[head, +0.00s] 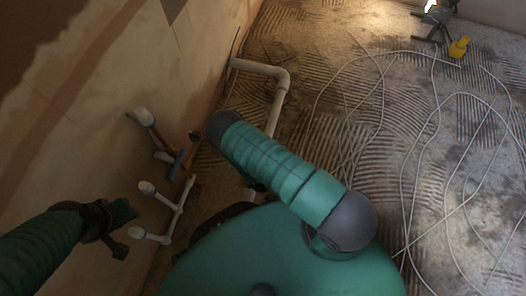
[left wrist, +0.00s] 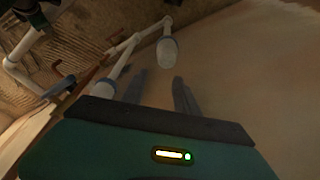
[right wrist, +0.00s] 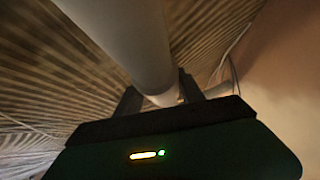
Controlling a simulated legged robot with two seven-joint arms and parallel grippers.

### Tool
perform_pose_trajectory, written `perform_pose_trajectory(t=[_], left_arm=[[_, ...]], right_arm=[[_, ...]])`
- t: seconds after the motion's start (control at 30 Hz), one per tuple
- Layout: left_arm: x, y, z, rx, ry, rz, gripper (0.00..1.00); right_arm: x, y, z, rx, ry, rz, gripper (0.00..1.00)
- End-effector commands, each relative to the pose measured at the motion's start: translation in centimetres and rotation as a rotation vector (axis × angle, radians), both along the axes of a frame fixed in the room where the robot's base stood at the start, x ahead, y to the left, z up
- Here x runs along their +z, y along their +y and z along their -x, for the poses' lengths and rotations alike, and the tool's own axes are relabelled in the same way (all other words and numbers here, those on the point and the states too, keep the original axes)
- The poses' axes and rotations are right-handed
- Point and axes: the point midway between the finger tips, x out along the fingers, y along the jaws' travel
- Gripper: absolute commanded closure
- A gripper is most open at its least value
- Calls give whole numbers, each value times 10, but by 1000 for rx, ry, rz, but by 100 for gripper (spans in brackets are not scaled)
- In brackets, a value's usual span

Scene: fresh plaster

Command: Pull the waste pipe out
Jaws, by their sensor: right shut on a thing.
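The waste pipe (head: 277,105) is a thick white pipe. In the head view it leaves the wall's foot, bends at an elbow and runs along the floor until my right arm hides it. In the right wrist view a thick white pipe (right wrist: 135,40) passes between the fingers of my right gripper (right wrist: 160,92), which is shut on it. The head view does not clearly show that gripper. My left gripper (head: 124,230) is open and empty beside the wall. In the left wrist view its fingers (left wrist: 160,85) point towards a capped white pipe end (left wrist: 168,50), apart from it as far as I can tell.
Thinner white pipes with capped ends (head: 147,187) stick out from the wall, with a blue-grey part (head: 178,165) among them. A pale cable (head: 402,150) loops over the ridged floor. A lamp-like stand (head: 433,22) and a yellow object (head: 459,47) stand far right.

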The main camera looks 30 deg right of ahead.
Motion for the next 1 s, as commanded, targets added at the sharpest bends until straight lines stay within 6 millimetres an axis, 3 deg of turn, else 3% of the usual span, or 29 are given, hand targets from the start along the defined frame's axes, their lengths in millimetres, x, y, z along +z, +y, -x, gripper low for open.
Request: perform_pose_trajectory(t=[0.27,0.57,0.6,0.73,1.0], left_arm=[[16,0,0,0,0,0,64],[15,0,0,0,0,0,64],[15,0,0,0,0,0,64],[15,0,0,0,0,0,64],[15,0,0,0,0,0,64]], right_arm=[[0,36,30,4,9,-9,100],[-2,40,34,4,12,-9,100],[-2,40,34,4,12,-10,49],[-2,39,33,3,9,-8,33],[-1,37,32,2,5,-4,33]])
